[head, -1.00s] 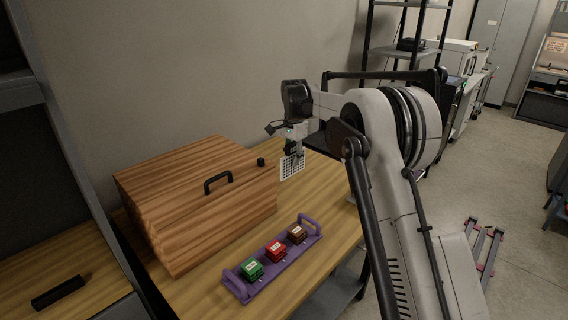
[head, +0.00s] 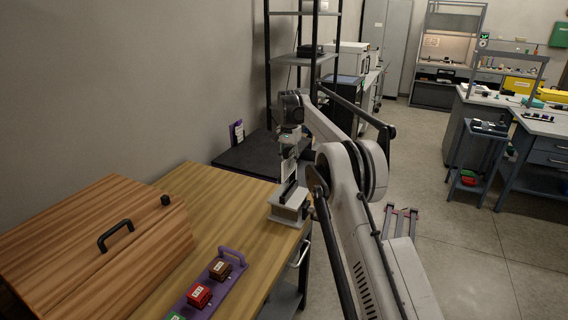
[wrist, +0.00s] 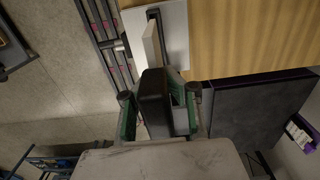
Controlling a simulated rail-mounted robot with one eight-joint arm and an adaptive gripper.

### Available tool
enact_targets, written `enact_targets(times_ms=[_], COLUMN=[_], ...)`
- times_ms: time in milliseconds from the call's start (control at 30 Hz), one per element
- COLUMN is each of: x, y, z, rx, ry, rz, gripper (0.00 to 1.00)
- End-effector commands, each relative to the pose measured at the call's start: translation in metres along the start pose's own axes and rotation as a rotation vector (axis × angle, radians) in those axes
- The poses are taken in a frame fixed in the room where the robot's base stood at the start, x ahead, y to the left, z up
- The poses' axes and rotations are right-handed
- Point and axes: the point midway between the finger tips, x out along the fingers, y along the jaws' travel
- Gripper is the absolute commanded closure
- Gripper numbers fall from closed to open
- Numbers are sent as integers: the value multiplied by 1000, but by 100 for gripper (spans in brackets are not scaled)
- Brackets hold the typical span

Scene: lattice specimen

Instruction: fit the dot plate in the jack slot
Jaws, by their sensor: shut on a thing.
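My gripper (head: 290,150) hangs above the table's right end, shut on the dot plate. In the wrist view my gripper (wrist: 158,108) has its green-padded fingers on either side of a dark block. The dot plate shows there as a pale narrow edge (wrist: 152,45) beyond the fingers, and its dotted face is turned away. The jack (head: 287,213) is a pale block with a dark upright slot part, standing at the table's right edge below my gripper. Its top also shows in the wrist view (wrist: 178,40), where the plate overlaps it. I cannot tell whether the plate touches the slot.
A wooden box (head: 95,240) with a black handle fills the left of the table. A purple tray (head: 232,258) with coloured blocks lies at the front. A dark, lower surface (head: 245,155) adjoins behind. The wooden tabletop (head: 210,205) between box and jack is clear.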

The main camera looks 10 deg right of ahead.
Motion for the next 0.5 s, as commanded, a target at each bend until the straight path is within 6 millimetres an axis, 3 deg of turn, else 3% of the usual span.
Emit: enact_targets(times_ms=[267,500], x=[9,30], y=[1,1], z=[-2,-1], rx=[-3,-3], ry=[0,0], rz=[0,0], gripper=[100,100])
